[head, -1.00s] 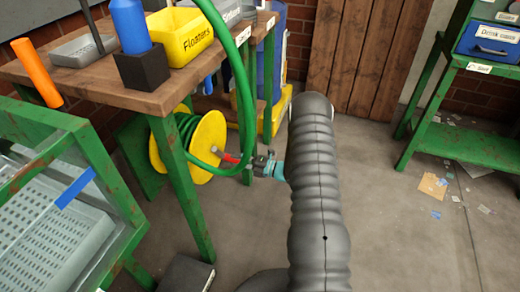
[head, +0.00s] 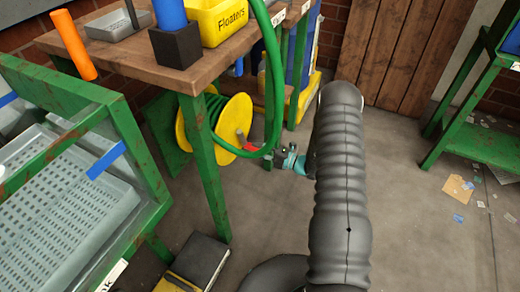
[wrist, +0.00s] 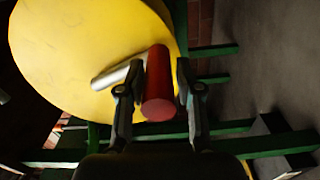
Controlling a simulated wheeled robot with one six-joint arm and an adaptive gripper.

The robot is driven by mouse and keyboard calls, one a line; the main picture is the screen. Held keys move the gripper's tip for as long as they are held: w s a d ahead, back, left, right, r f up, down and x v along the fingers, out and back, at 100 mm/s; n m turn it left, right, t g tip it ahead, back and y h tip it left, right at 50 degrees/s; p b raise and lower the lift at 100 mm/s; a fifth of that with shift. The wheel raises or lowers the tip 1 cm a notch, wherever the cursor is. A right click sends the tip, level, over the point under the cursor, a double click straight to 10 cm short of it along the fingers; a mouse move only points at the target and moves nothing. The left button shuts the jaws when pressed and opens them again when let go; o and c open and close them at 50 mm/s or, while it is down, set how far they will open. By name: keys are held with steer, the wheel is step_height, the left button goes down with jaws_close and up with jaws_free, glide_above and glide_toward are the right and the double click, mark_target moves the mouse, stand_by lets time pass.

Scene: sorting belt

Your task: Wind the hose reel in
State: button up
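The hose reel has a yellow disc (head: 234,113) and green hose wound behind it, low beside the bench leg. Its red crank handle (head: 242,138) sticks out from the disc's front. In the wrist view the red handle (wrist: 158,88) points toward me at the end of a pale crank arm (wrist: 118,75). My gripper (wrist: 160,78) is open, with one finger on each side of the handle and small gaps showing. In the head view my gripper (head: 268,160) is just right of the handle. A loop of green hose (head: 278,75) hangs in front of the reel and hides part of it.
The wooden bench (head: 130,60) above the reel carries a yellow Floaters bin (head: 222,20) and a black block (head: 175,45). A green rack with a pale crate (head: 55,200) stands at left. A dark box (head: 200,258) lies on the floor. Open floor is at right.

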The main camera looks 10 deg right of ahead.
steer(key=shift+o, duration=0.8)
steer(key=shift+d, duration=0.1)
steer(key=shift+s+d, duration=0.1)
steer(key=shift+d, duration=0.05)
steer(key=v, duration=1.1)
steer(key=shift+s+d, duration=0.2)
steer(key=shift+s, duration=0.05)
steer(key=shift+f, duration=0.1)
